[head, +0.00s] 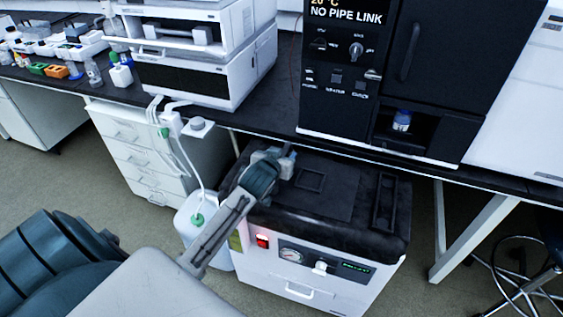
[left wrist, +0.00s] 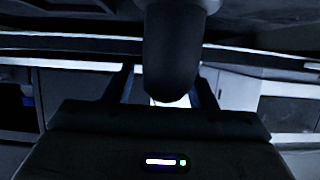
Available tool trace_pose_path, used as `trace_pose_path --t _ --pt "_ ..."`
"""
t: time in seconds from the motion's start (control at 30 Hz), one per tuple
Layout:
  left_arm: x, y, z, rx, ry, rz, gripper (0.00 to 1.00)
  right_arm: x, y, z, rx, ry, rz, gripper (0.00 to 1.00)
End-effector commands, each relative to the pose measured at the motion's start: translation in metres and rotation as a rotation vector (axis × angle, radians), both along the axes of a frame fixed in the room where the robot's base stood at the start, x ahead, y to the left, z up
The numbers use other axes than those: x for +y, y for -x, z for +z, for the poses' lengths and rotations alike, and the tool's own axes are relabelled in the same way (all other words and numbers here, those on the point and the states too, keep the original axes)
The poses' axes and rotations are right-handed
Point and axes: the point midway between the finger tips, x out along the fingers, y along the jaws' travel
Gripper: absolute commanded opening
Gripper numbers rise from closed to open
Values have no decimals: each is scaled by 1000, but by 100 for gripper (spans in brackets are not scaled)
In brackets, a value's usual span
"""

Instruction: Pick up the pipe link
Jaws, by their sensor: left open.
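My left gripper (head: 283,160) is at the rear left corner of the black-topped white unit, below the bench edge. A small blue patch shows at its tip; I cannot tell what it belongs to. In the left wrist view the two fingers (left wrist: 165,92) stand apart, with a dark rounded cylinder between or beyond them and a pale spot under it. I cannot tell whether the cylinder is touched. I cannot pick out the pipe link with certainty in either view. The black oven's display (head: 345,17) reads "NO PIPE LINK". My right gripper is not in view.
The white unit (head: 310,275) with a black top stands on the floor before the bench. A white jug (head: 190,235) with tubing stands left of it. The black oven (head: 350,100) holds a blue-capped bottle (head: 401,120) in its alcove. A stool (head: 520,275) is at right.

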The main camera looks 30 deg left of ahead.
Motion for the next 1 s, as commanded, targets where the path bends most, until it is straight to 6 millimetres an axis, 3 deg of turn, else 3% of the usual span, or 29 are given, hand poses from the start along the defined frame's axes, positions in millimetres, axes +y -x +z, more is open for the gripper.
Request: trace_pose_path --t 0.13,0.4,0.77,1.0 --pt "0 0 0 0 0 0 51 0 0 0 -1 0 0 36" --pt "0 0 0 0 0 0 0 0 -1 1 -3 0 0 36" --pt "0 0 5 -3 -1 0 0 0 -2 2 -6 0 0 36" --pt "0 -1 30 -6 -2 -1 0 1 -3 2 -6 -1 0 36"
